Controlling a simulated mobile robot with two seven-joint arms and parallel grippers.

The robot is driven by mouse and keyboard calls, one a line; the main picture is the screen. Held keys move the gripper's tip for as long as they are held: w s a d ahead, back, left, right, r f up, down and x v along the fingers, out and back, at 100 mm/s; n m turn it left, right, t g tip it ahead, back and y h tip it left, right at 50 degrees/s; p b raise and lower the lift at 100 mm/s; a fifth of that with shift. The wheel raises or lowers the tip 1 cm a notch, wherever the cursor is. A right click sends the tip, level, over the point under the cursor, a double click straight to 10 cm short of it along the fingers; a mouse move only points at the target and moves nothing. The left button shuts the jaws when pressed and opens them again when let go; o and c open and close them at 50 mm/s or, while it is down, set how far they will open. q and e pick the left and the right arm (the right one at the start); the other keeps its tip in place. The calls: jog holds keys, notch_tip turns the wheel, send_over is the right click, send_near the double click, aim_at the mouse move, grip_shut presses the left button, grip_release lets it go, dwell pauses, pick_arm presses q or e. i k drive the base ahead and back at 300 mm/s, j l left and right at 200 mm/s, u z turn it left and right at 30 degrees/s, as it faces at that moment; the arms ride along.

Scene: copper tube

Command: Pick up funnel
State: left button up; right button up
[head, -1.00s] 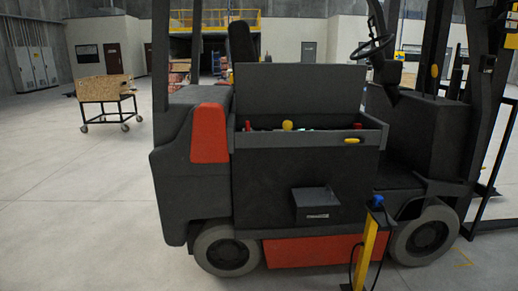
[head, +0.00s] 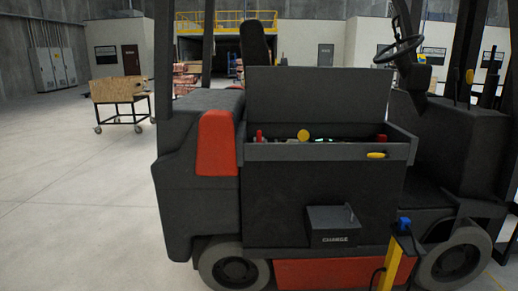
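No funnel can be made out in the head view. Neither of my grippers is in view. A forklift (head: 196,190) in dark grey and red stands in front of me. Its side compartment (head: 330,152) is open at the top, with the lid (head: 317,94) raised behind it. Inside, a yellow round piece (head: 303,135), a red piece (head: 259,136) and other small parts show just above the rim. The rest of the compartment's contents is hidden by its front wall.
A yellow post (head: 390,265) with a blue top stands before the forklift's right wheel (head: 455,262). A small dark box (head: 333,227) juts from the forklift's side. A wheeled cart (head: 118,100) stands far left. The floor at left (head: 75,200) is clear.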

aim_at(258, 133)
jog(key=i+j+z, duration=0.15)
jog(key=i, duration=0.35)
jog(key=i+j+z, duration=0.15)
jog(key=i, duration=0.35)
